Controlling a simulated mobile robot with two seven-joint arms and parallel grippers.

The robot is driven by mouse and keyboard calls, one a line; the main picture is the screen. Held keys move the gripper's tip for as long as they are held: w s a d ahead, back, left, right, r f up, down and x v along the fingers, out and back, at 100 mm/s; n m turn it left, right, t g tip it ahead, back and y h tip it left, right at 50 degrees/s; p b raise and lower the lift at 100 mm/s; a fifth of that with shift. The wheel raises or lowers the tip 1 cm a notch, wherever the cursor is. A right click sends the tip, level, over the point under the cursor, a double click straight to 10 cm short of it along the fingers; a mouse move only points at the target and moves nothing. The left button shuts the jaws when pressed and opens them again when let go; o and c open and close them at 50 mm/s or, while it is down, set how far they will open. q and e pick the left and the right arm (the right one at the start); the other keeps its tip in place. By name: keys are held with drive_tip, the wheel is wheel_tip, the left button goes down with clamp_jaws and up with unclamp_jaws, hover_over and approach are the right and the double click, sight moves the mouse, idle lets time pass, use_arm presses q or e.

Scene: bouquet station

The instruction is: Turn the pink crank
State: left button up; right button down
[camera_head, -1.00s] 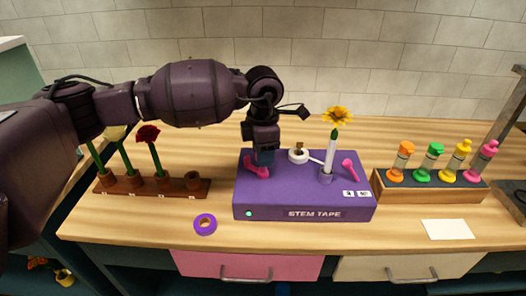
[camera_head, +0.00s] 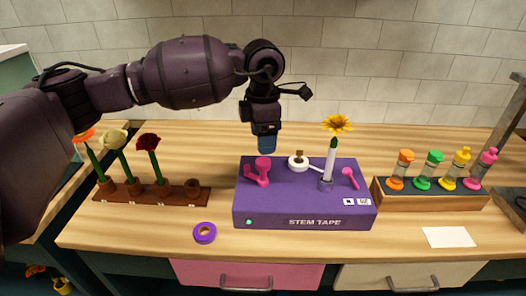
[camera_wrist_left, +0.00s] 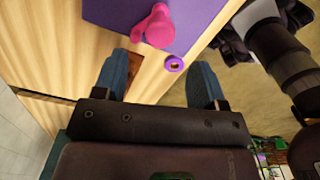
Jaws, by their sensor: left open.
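The pink crank (camera_head: 262,172) stands on the left part of the purple stem tape box (camera_head: 300,203). My left gripper (camera_head: 267,146) is above the crank in the head view, pointing down, apart from it and empty. In the left wrist view its blue fingers (camera_wrist_left: 160,78) are spread wide. The crank (camera_wrist_left: 157,27) shows there beyond the fingertips, with nothing between the fingers gripped. A smaller pink lever (camera_head: 350,178) is on the right of the box. My right gripper is not in view.
A sunflower (camera_head: 337,124) stands upright in a holder on the box, close to a white tape roll (camera_head: 298,161). A wooden flower rack (camera_head: 150,192) is left, a purple tape roll (camera_head: 204,232) in front, and a bottle rack (camera_head: 430,195) right.

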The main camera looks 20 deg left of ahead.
sight(262, 161)
use_arm(q)
drive_tip(key=shift+r, duration=2)
drive_tip(key=s+a+t+h+p, duration=0.1)
drive_tip(key=s+a+h+p, duration=0.15)
drive_tip(key=a+p, duration=0.35)
drive_tip(key=shift+t+h, duration=0.6)
drive_tip(key=shift+h, duration=0.05)
drive_tip(key=x, duration=0.4)
drive_tip(key=d+x, duration=0.1)
drive_tip(key=x, duration=0.7)
drive_tip(key=shift+w+d+r, duration=0.1)
drive_tip(key=shift+d, duration=0.3)
